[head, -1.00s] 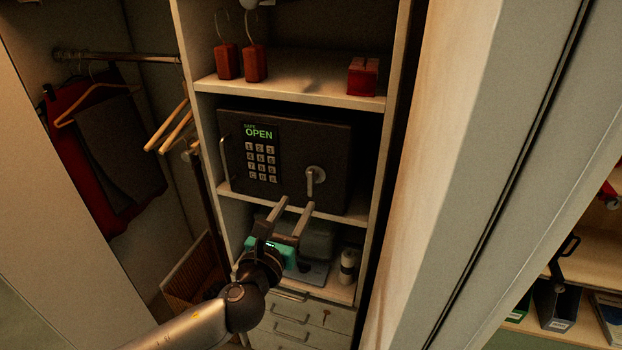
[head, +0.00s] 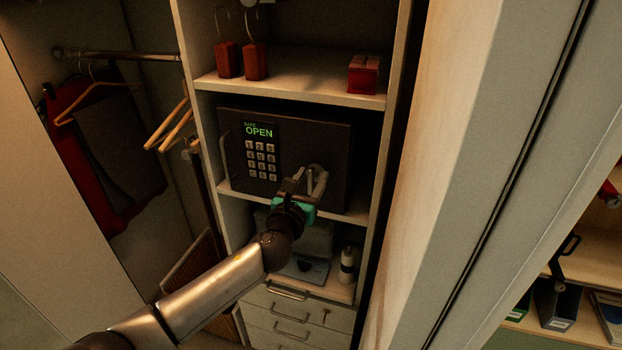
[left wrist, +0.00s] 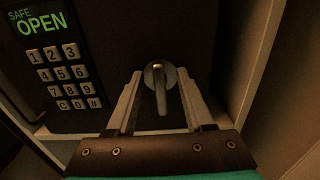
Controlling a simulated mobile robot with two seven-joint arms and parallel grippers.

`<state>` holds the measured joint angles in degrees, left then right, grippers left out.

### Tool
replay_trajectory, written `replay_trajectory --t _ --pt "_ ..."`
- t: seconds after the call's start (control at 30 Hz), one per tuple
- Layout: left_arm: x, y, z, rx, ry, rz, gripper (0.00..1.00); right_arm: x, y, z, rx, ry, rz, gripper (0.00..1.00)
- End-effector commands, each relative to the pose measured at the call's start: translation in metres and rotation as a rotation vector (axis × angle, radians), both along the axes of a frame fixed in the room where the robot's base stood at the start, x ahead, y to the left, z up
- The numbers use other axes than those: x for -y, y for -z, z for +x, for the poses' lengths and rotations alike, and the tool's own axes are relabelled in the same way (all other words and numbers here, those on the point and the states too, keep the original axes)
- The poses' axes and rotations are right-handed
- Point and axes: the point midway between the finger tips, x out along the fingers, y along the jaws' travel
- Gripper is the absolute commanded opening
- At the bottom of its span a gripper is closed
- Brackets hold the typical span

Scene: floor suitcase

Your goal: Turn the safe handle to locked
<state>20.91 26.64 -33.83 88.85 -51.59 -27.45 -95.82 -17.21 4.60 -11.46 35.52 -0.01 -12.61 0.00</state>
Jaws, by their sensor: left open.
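The dark safe (head: 225,140) sits on a shelf of the closet, its door shut, with a green display (head: 259,131) reading OPEN above a keypad. The safe handle (left wrist: 160,92) is a metal lever on a round hub, pointing down in the left wrist view. My left gripper (head: 308,172) is at the handle in the head view. It is open, with its fingers on either side of the lever (head: 310,182); the left wrist view shows gaps between the fingers (left wrist: 158,85) and the lever. My right gripper is not in view.
The shelf above (head: 300,90) holds red blocks (head: 363,75). Below the safe are a white bottle (head: 347,264) and drawers (head: 290,325). Hangers (head: 165,125) and clothes hang at left. A pale panel (head: 440,150) stands close on the right.

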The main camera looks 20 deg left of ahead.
Motion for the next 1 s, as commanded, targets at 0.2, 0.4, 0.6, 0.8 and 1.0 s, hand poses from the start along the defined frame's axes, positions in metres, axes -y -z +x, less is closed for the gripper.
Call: replay_trajectory --t 0.2,0.4,0.6,0.8,1.0 --pt "0.0001 -0.0003 -0.0001 0.001 0.0 0.0 0.42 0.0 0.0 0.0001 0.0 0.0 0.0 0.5" --pt "0.0 -0.0003 -0.0003 0.001 0.0 0.0 0.2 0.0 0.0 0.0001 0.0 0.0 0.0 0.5" --pt "-0.0001 -0.0002 -0.0003 0.001 0.0 0.0 0.0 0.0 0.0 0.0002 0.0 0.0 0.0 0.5" --pt "-0.0001 -0.0002 -0.0004 0.0 0.0 0.0 0.0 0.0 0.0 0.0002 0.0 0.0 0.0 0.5" --pt "-0.0002 -0.0001 -0.0004 0.0 0.0 -0.003 0.0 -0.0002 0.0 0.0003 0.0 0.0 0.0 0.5"
